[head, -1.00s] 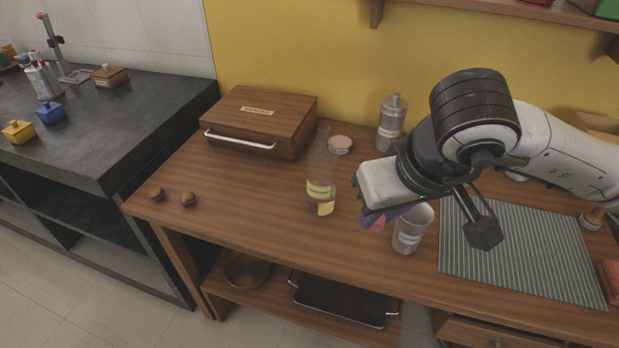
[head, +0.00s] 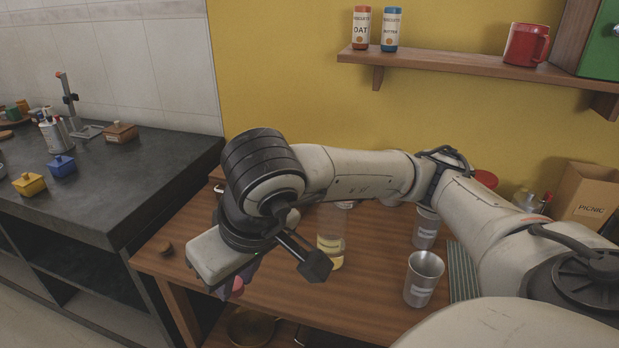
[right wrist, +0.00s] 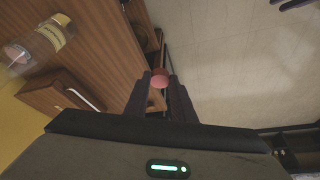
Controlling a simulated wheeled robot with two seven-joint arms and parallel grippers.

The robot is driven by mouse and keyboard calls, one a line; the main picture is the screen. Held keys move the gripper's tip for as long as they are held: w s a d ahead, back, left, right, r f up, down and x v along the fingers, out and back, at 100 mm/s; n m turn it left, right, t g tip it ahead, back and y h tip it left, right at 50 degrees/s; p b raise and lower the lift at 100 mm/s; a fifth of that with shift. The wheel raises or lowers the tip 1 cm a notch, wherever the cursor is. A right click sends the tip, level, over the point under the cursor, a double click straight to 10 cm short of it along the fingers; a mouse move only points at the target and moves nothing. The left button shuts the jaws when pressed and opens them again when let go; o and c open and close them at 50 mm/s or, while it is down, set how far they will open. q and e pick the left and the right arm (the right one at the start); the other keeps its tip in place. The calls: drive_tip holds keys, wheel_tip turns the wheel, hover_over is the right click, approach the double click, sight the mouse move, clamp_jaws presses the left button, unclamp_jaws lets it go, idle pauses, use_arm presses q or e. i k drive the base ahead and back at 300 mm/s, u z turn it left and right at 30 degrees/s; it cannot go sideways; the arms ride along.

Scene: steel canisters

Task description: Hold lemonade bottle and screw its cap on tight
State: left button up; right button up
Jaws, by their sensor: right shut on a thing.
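The clear lemonade bottle (head: 331,243) stands upright on the wooden table, with a pale yellow band low on it. My right arm hides its top in the head view. It also shows at the upper left of the right wrist view (right wrist: 44,42). My right gripper (head: 236,287) is left of the bottle, apart from it, near the table's front left. In the right wrist view its fingers (right wrist: 159,82) are shut on a small round pink cap (right wrist: 159,79), which also shows in the head view (head: 238,284). My left gripper is not in the head view.
A steel cup (head: 423,280) stands right of the bottle, with a steel canister (head: 425,230) behind it. A striped mat (head: 463,272) lies further right. The wooden box (right wrist: 62,97) is mostly hidden behind my arm in the head view.

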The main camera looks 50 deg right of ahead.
sight(331, 218)
drive_tip(key=k, duration=0.8)
drive_tip(key=z, duration=1.45)
drive_tip(key=i, duration=0.5)
